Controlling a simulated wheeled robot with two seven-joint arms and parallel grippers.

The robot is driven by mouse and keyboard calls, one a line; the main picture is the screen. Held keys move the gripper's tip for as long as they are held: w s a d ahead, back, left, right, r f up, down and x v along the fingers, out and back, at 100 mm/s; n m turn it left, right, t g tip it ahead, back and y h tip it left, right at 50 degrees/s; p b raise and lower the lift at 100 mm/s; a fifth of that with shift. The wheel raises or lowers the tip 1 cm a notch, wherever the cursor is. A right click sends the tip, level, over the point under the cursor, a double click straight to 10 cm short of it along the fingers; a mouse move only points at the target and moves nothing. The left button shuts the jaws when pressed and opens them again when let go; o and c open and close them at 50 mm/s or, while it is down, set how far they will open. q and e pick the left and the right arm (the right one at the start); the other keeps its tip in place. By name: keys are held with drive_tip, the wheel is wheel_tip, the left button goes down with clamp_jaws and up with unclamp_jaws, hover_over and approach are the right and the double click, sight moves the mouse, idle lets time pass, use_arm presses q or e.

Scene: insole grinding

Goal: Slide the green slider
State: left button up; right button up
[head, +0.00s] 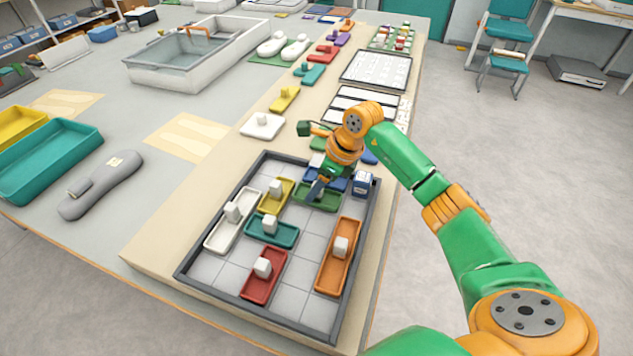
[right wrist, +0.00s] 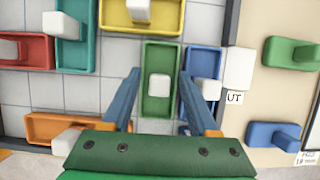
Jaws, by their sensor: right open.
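The green slider (head: 325,202) is a shallow green tray with a white knob, lying on the grid of the dark-framed board (head: 205,273). In the right wrist view the green slider (right wrist: 155,56) sits in the middle, its white knob between my fingers. My right gripper (head: 317,187) reaches down over the board from the right, at the green slider. Its fingers (right wrist: 160,80) are apart, one on each side of the slider, and nothing is gripped. I cannot tell how high the tips are above the board. My left gripper is not in view.
Other sliders crowd the board: teal (head: 283,236), yellow (head: 268,204), white (head: 220,236), red (head: 273,282), orange (head: 346,268) and blue (head: 337,183). A labelled block (head: 363,184) stands at the right frame edge. The board's near cells are partly bare.

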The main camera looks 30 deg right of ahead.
clamp_jaws()
drive_tip(key=shift+d, duration=0.1)
idle(1.2)
